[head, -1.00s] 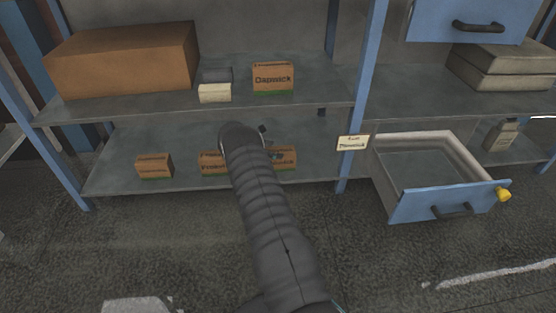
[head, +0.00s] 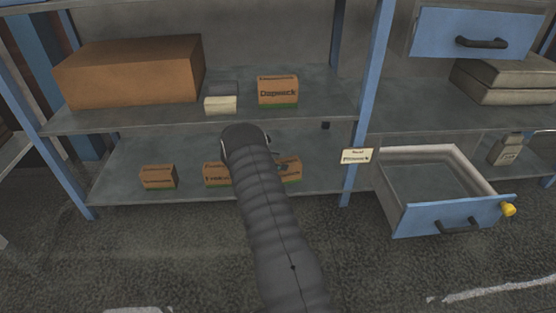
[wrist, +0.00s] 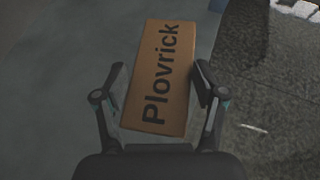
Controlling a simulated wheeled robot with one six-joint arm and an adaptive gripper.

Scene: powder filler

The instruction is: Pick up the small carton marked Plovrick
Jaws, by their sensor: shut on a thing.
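The small carton marked Plovrick (wrist: 160,80) is a brown box seen from above in the wrist view, its dark lettering running up the face. My gripper (wrist: 158,77) is shut on it, one finger at each long side, with the carton slightly tilted in the picture. In the head view a brown and green carton (head: 292,170) shows beside my arm on the lower shelf. My arm hides much of it and its lettering, and the gripper is mostly hidden there. I cannot tell whether the held carton is clear of the shelf.
Another carton (head: 215,173) stands close left of my arm, and a smaller one (head: 157,176) farther left. The upper shelf above holds a Dapwuck carton (head: 278,91), a cream box (head: 221,105) and a large brown box (head: 130,72). A blue post (head: 367,100) and open drawer (head: 455,215) are right.

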